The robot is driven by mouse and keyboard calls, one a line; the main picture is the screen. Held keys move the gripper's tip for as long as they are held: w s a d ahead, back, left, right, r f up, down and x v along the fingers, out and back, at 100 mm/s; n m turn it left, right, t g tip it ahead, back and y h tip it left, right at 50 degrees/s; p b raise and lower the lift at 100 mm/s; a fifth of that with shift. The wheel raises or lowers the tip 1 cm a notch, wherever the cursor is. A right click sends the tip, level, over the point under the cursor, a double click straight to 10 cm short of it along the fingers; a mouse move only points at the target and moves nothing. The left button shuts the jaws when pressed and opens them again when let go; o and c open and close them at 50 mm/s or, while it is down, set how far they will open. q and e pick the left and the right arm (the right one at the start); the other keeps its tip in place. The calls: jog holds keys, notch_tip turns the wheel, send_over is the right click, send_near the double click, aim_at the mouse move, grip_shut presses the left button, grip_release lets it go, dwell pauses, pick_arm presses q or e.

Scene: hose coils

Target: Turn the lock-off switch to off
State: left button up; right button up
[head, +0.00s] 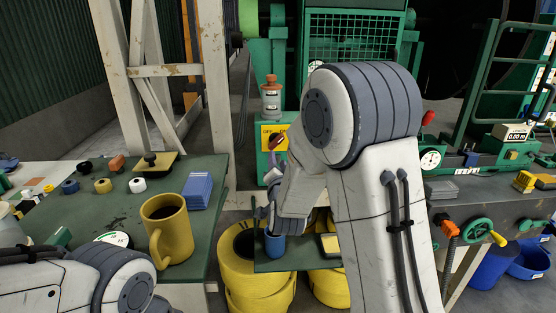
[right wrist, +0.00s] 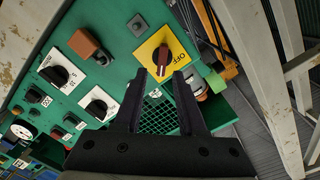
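The lock-off switch is a dark red knob (right wrist: 164,60) on a yellow plate (right wrist: 147,49), on a green panel. The word OFF shows at the plate's right side in the right wrist view. The knob's bar runs roughly up and down there, not toward that word. My right gripper (right wrist: 160,75) is open, its fingertips either side of the knob's lower end. Whether they touch it I cannot tell. In the head view the yellow plate (head: 268,131) is partly behind my right arm, and the right fingertips are hard to make out. My left gripper is out of view; only its arm shows.
Black rotary knobs (right wrist: 60,76) and an orange block (right wrist: 87,46) share the panel. An orange-capped bottle (head: 271,97) stands above the switch, a blue mug (head: 275,244) below. A pale steel post (head: 216,90) is left of it. A yellow mug (head: 166,229) stands on the left table.

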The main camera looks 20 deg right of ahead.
aim_at(277, 144)
jog(key=shift+r+p+x, duration=0.2)
jog(key=shift+p+x, duration=0.4)
jog(key=shift+x, duration=0.65)
jog(key=shift+r+p+x, duration=0.2)
jog(key=shift+p+x, duration=0.45)
jog(key=shift+x, duration=0.65)
jog(key=shift+r+p+x, duration=0.2)
jog(key=shift+p+x, duration=0.4)
jog(key=shift+x, duration=0.65)
jog(key=shift+w+d+f+b, duration=0.15)
jog(key=shift+w+d+b, duration=0.1)
jog(key=shift+b, duration=0.3)
